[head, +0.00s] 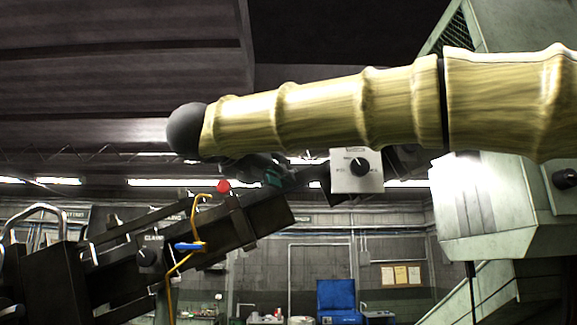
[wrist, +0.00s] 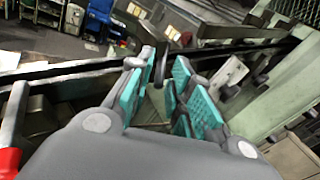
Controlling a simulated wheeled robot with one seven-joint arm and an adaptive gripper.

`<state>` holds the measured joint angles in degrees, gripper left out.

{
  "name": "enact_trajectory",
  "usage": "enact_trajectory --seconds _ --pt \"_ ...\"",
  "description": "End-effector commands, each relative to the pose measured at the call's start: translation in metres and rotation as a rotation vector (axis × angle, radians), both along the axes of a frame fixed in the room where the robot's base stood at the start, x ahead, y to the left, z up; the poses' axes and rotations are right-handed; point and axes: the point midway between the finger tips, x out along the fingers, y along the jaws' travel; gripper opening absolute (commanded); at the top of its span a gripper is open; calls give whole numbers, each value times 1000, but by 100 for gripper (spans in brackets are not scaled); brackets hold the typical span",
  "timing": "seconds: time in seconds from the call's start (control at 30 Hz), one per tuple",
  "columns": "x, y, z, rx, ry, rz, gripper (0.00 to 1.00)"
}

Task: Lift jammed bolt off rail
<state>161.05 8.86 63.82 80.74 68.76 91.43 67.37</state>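My gripper (wrist: 163,74) shows in the wrist view with its teal-padded fingers apart, one on each side of the rail's middle. A dark, narrow, upright piece (wrist: 162,64), which looks like the jammed bolt, shows between the fingertips at the rail. I cannot tell whether either pad touches it. The dark rail (wrist: 70,75) crosses the wrist view from left to upper right. In the head view my sleeved forearm hides much of the scene, and only a bit of teal on my gripper (head: 272,178) shows below it. The bolt cannot be made out there.
A grey control box with a black knob (head: 358,169) stands close to the right of my gripper. The pale green machine housing (head: 490,205) fills the right. A dark rail assembly (head: 250,220) with a red button (head: 223,186) and orange cable lies at lower left.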

Motion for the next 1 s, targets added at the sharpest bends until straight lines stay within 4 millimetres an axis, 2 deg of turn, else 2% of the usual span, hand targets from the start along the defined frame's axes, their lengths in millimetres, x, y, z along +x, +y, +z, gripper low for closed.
enact_trajectory --seconds 0.27,0.4,0.87,0.97,1.0 --pt "3 -2 0 -1 -1 0 21" --pt "3 -2 0 -1 -1 0 0" --pt "3 -5 1 2 -1 -1 0" --pt "2 -12 6 1 -2 -4 0" --pt "2 -13 14 1 -2 -5 0"
